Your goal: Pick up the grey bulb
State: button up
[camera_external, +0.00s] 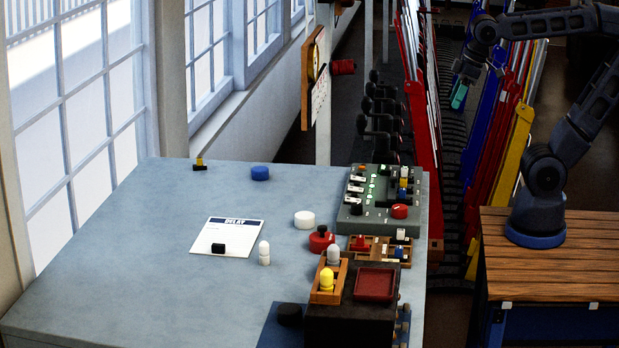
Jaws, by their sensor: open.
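The grey bulb (334,255) is upright in the rear place of a small wooden holder (343,283); its lower part is hidden in the holder. A yellow bulb (327,280) stands in front of it in the same holder. A white bulb (264,252) stands alone on the table to the left. My gripper (460,95) is at the upper right, pointing down, far behind and above the holder and well apart from the bulbs. It is open, with teal at its tips; it is small here and nothing shows held in it.
The grey table (150,260) is mostly clear on its left. A control panel (383,197) with knobs, a red button piece (321,240) and a dark box (350,318) crowd its right side. Tall coloured levers (425,140) stand between the table and my arm.

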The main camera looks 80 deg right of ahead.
jog(key=w+a+r+n+g, duration=0.1)
jog(key=w+a+r+n, duration=0.1)
jog(key=w+a+r, duration=0.55)
jog(key=w+a+r+n+g, duration=0.1)
jog(key=w+a+r, duration=0.1)
jog(key=w+a, duration=0.95)
jog(key=n+g, duration=0.2)
jog(key=n, duration=0.3)
send_over(333, 245)
jog(key=f, duration=1.2)
jog(key=shift+d+f, duration=0.4)
notch_tip(333, 245, down, 5)
jog(key=shift+r, duration=0.2)
jog(key=shift+a+f, duration=0.15)
jog(key=shift+f, duration=1.2)
jog(key=shift+a+f, duration=0.15)
jog(key=shift+f, duration=1.2)
grip_shut()
